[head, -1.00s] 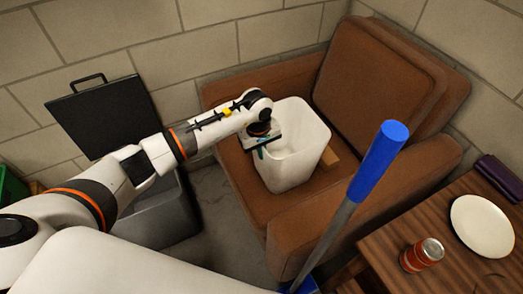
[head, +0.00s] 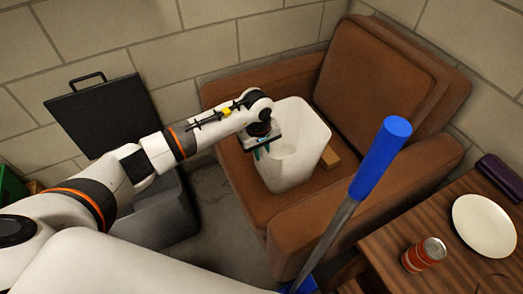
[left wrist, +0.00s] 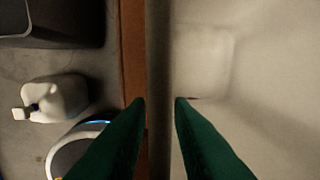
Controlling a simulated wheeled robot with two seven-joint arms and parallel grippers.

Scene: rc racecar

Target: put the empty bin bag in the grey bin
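A white, open-topped, box-shaped thing, seemingly the empty bin bag (head: 288,165), stands upright on the brown armchair seat. My left gripper (head: 262,152) is at its left rim. In the left wrist view, the gripper's two green fingers (left wrist: 161,100) are apart, one on each side of the bag's rim, with the bag's inside (left wrist: 240,90) on the right. I cannot tell whether they touch its wall. The grey bin (head: 170,212) stands on the floor left of the armchair, partly hidden by my left arm. Its dark lid (head: 105,115) is raised behind it. My right gripper is out of view.
The armchair (head: 375,75) stands against the wall; a wooden block (head: 328,156) lies on its seat. A blue-topped pole (head: 380,160) rises in front. A table (head: 385,245) holds a can (head: 424,254) and plate (head: 484,226). A white jug (left wrist: 55,98) is on the floor.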

